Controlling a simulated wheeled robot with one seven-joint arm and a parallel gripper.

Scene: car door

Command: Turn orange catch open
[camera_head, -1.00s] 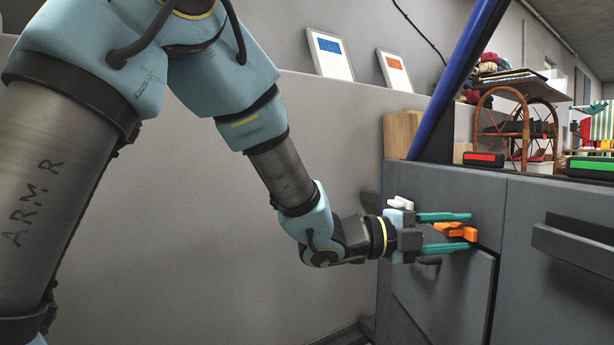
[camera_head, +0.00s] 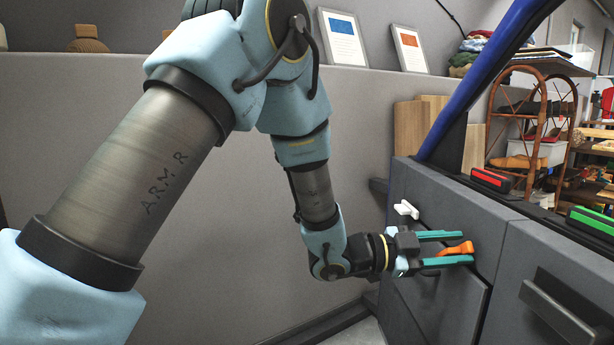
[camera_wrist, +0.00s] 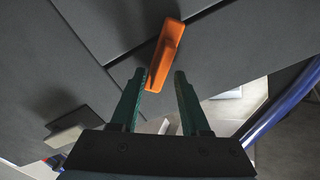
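The orange catch (camera_head: 456,249) is a small lever on the grey door panel (camera_head: 490,222). In the wrist view the catch (camera_wrist: 168,48) lies slantwise, its near end reaching between my fingertips. My gripper (camera_head: 458,248) has two teal fingers, spread apart, one above the other in the head view. In the wrist view my gripper (camera_wrist: 160,78) is open around the catch's near end. The left finger looks very close to the catch; I cannot tell whether it touches. Part of the catch is hidden behind the lower finger in the head view.
A white catch (camera_head: 406,209) sits on the panel left of my gripper. A dark bar handle (camera_head: 556,312) juts out at the right. Red (camera_head: 491,180) and green (camera_head: 592,220) blocks lie on the ledge. A blue post (camera_head: 478,85) slants up behind.

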